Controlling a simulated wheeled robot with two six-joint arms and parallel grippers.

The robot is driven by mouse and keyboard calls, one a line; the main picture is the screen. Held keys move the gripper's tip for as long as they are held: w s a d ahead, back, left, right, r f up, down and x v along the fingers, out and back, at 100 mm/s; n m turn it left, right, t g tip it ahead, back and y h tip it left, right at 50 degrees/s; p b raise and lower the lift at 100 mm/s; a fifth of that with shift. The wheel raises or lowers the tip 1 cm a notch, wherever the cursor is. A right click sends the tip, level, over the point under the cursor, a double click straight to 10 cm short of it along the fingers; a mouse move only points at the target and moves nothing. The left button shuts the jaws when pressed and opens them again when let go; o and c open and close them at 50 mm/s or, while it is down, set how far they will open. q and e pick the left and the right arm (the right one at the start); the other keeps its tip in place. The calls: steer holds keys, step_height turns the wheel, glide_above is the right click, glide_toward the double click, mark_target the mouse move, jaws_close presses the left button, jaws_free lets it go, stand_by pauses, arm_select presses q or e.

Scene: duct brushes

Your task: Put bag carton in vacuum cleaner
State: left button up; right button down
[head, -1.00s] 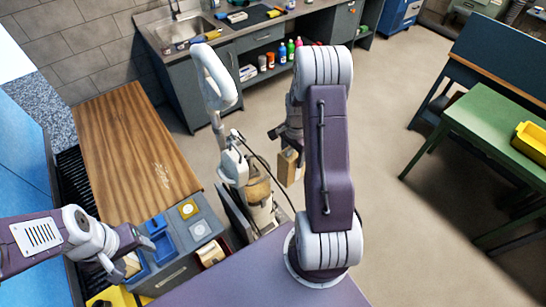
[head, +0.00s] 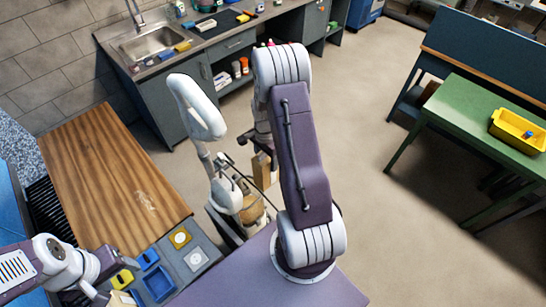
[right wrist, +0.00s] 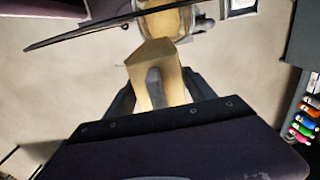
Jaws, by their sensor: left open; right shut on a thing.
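The bag carton (head: 264,170) is a small tan box held by my right gripper (head: 262,150). In the right wrist view the carton (right wrist: 153,62) sits between the two fingers of the right gripper (right wrist: 162,95). The vacuum cleaner (head: 226,194) stands upright on the floor, with a white looped handle and a tan, rounded body. The carton is just right of it in the head view, above the floor. The vacuum's tan part (right wrist: 166,25) shows beyond the carton in the right wrist view; contact cannot be told. My left gripper (head: 112,270) is open, over the grey workbench at lower left.
A grey organizer (head: 198,243) with blue bins stands at lower left beside a wooden bench (head: 105,180). A sink counter (head: 190,40) is at the back. A green table (head: 470,115) with a yellow tray (head: 517,132) is at right. Open floor lies between.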

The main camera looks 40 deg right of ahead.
mark_target(258, 161)
steer(key=a, duration=0.3)
steer(key=shift+w+a+r, duration=0.15)
steer(key=shift+a, duration=0.1)
arm_select(q)
steer(key=shift+s+f, duration=0.1)
steer(key=shift+s, duration=0.15)
arm_select(e)
steer(key=a, duration=0.2)
steer(key=w+a, duration=0.2)
steer(key=a, duration=0.1)
steer(key=shift+a, duration=0.3)
steer(key=shift+w, duration=0.1)
